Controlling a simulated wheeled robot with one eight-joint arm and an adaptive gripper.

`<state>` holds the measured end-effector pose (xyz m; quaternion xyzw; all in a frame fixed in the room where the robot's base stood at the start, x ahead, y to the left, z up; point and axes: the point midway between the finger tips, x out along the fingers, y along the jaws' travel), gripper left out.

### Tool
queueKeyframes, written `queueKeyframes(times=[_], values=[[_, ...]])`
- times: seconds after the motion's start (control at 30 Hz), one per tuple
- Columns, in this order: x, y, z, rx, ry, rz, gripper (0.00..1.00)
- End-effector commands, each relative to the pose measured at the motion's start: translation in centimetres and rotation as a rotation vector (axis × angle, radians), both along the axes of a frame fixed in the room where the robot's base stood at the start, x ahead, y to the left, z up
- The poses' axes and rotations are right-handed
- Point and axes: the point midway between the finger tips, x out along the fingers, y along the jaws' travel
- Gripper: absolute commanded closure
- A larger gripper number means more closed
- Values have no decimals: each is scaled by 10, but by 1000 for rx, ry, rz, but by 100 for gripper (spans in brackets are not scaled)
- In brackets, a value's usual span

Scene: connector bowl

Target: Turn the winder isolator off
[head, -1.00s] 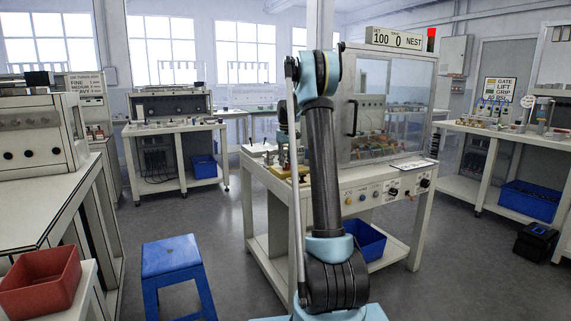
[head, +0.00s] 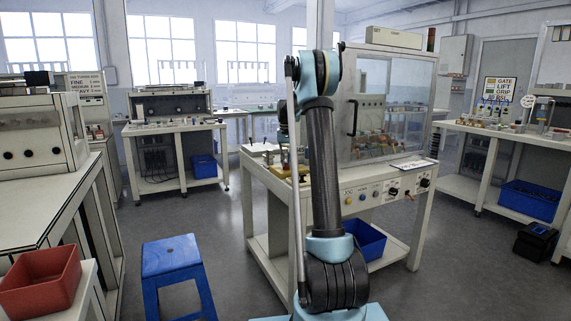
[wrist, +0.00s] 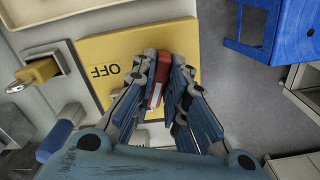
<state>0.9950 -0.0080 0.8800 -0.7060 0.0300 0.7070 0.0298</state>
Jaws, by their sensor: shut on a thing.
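The winder isolator shows in the wrist view as a yellow plate (wrist: 122,48) with the word OFF, upside down in the picture. Its red handle (wrist: 164,64) lies roughly up and down the picture, to the right of the word. My gripper (wrist: 165,72) is shut on the red handle, one finger on each side. The fingers hide part of the handle and the lower plate. In the head view my arm hides most of the isolator at the left end of the winder bench. The winder's display box (head: 394,38) is blank and its lamp (head: 431,40) is dark.
A brass-coloured block on a metal loop (wrist: 38,72) sits left of the plate. A blue stool (head: 172,258) stands left of the bench, and a red bin (head: 40,285) is at the front left. A clear-fronted guard (head: 385,105) stands on the bench. Floor between benches is open.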

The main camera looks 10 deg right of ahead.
Motion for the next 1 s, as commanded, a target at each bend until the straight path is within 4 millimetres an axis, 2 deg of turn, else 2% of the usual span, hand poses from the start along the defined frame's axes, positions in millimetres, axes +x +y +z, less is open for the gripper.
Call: queueKeyframes(times=[1.0], values=[[1, 1, 0, 1, -1, -938, 100]])
